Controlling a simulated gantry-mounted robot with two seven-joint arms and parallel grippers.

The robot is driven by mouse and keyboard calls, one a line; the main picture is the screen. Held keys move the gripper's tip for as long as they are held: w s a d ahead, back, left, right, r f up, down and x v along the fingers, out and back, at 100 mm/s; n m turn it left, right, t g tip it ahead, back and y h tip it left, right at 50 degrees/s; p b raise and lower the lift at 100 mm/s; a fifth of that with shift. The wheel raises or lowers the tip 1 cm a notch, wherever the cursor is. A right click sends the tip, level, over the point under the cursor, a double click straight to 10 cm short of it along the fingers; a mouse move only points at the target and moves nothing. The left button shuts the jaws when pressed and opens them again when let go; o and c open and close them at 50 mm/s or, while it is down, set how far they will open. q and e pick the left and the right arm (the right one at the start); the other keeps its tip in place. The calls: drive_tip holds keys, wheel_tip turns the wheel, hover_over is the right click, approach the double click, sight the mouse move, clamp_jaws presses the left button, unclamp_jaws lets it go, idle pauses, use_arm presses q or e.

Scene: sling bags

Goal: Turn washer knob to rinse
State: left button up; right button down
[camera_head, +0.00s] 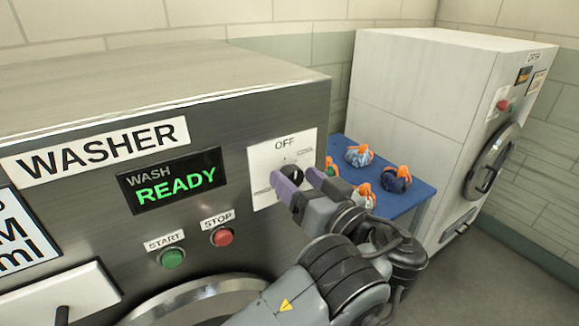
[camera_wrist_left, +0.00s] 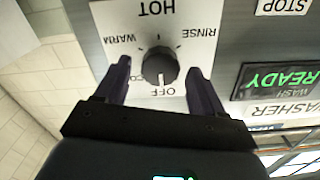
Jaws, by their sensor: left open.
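The washer knob (camera_head: 294,173) is a dark round dial on a white label plate (camera_head: 262,158) at the right of the washer front. In the left wrist view the picture is upside down, and the knob (camera_wrist_left: 160,66) shows with OFF, WARM, HOT and RINSE around it. A light mark on the knob points toward OFF. My left gripper (camera_head: 295,184) is open, its purple-grey fingers on either side of the knob. In the left wrist view the left gripper (camera_wrist_left: 159,76) has a gap between each finger and the knob. In the head view the gripper hides part of the plate.
The display (camera_head: 172,180) reads WASH READY. A green start button (camera_head: 173,257) and a red stop button (camera_head: 221,237) sit below it. A blue table (camera_head: 408,200) with several bundled bags stands at the right, before a white dryer (camera_head: 420,100).

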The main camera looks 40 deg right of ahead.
use_arm(q)
drive_tip(key=shift+w, duration=0.35)
drive_tip(key=shift+c, duration=1)
drive_tip(key=c, duration=0.9)
drive_tip(key=shift+o, duration=0.2)
